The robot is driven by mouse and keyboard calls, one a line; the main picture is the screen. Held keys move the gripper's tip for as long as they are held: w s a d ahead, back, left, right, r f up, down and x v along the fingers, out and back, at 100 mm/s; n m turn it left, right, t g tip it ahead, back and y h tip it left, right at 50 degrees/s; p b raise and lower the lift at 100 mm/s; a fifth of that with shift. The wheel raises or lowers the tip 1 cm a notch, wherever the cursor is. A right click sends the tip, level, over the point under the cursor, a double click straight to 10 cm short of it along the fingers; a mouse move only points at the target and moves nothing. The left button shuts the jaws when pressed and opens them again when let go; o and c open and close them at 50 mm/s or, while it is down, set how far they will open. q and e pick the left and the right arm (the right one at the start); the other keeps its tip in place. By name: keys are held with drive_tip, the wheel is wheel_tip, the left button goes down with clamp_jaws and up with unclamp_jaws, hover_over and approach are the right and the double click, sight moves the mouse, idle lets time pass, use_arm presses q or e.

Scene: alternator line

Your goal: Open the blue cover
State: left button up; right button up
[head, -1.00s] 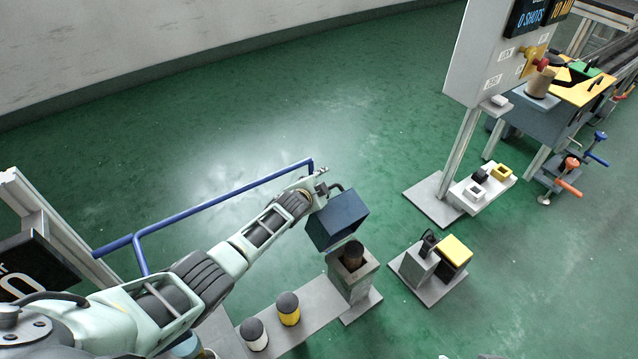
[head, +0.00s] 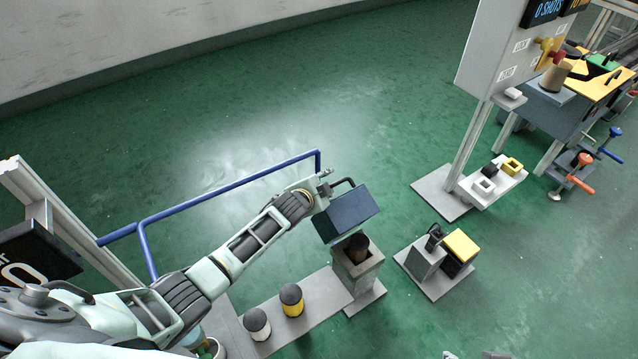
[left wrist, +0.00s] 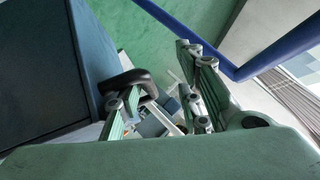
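The blue cover (head: 345,210) stands tilted up over the grey box (head: 366,275), whose open top shows a dark brown cylinder (head: 357,245) inside. The cover has a black bent handle (head: 345,182) on its upper side. My left gripper (head: 324,183) is at this handle, beside the cover's upper left edge. In the left wrist view, the cover (left wrist: 45,70) fills the left side and the handle (left wrist: 128,82) loops by the left finger. The fingers (left wrist: 163,100) are apart; whether they touch the handle is unclear.
A blue rail (head: 230,187) runs behind my left arm. A yellow jar (head: 291,300) and a white jar (head: 256,324) with dark lids stand left of the box. A yellow-topped block (head: 460,246) stands right of it. Green floor behind is clear.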

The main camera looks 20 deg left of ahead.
use_arm(q)
drive_tip(key=s+r, duration=0.1)
drive_tip(key=s+a+r, duration=0.1)
drive_tip(key=r, duration=0.1)
drive_tip(key=shift+s+a+r, duration=0.1)
drive_tip(key=shift+s+a, duration=0.05)
drive_tip(key=shift+s, duration=0.2)
